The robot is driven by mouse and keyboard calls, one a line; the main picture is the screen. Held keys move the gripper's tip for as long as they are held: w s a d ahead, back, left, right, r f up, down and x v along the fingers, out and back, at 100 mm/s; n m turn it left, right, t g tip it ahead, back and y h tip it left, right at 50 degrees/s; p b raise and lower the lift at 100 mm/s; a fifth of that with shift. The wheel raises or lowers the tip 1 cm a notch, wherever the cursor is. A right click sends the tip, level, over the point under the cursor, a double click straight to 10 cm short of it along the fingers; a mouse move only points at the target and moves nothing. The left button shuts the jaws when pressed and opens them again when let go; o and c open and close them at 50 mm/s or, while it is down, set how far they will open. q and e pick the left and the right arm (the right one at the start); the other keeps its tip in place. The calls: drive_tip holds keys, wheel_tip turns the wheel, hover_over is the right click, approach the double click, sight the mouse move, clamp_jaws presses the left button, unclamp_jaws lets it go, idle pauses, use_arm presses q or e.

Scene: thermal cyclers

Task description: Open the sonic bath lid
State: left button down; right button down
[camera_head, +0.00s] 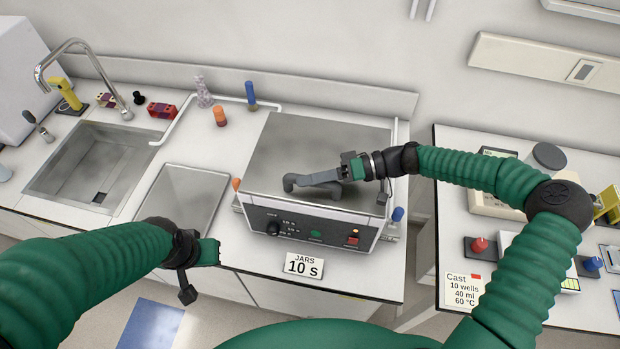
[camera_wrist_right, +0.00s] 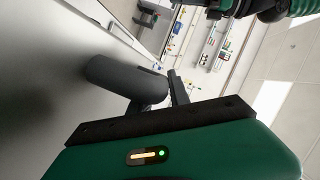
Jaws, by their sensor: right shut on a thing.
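The sonic bath (camera_head: 310,232) stands on the bench, a grey box with a knob and buttons on its front. Its flat metal lid (camera_head: 300,140) lies on top and looks closed. A dark grey handle (camera_head: 298,184) sits near the lid's front edge. My right gripper (camera_head: 328,178) reaches in from the right and is shut on the handle. In the right wrist view the handle (camera_wrist_right: 125,82) shows as a rounded grey bar at the fingers. My left gripper (camera_head: 208,262) hangs in front of the bench, left of the bath, away from it; its finger opening cannot be made out.
A sink (camera_head: 60,190) with a tap is at the left, and a metal plate (camera_head: 165,195) lies left of the bath. A card reading "JARS 10 s" (camera_head: 303,266) stands in front. Small bottles stand behind. Another bench with equipment is at the right.

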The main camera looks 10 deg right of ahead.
drive_tip(key=shift+f, duration=0.15)
drive_tip(key=shift+w+d+r+m+p, duration=0.1)
drive_tip(key=shift+w+r+m+p, duration=0.15)
drive_tip(key=shift+r, duration=0.35)
drive_tip(key=shift+w+d+r+m+p, duration=0.1)
drive_tip(key=shift+r+m+p, duration=0.1)
drive_tip(key=shift+r, duration=0.35)
drive_tip(key=w+d+r+m+g+y+p, duration=0.1)
drive_tip(key=w+r+m, duration=0.4)
drive_tip(key=r, duration=0.7)
drive_tip(key=shift+w+d+y+p, duration=0.65)
drive_tip(key=shift+w+y+p, duration=0.05)
drive_tip(key=shift+w, duration=0.45)
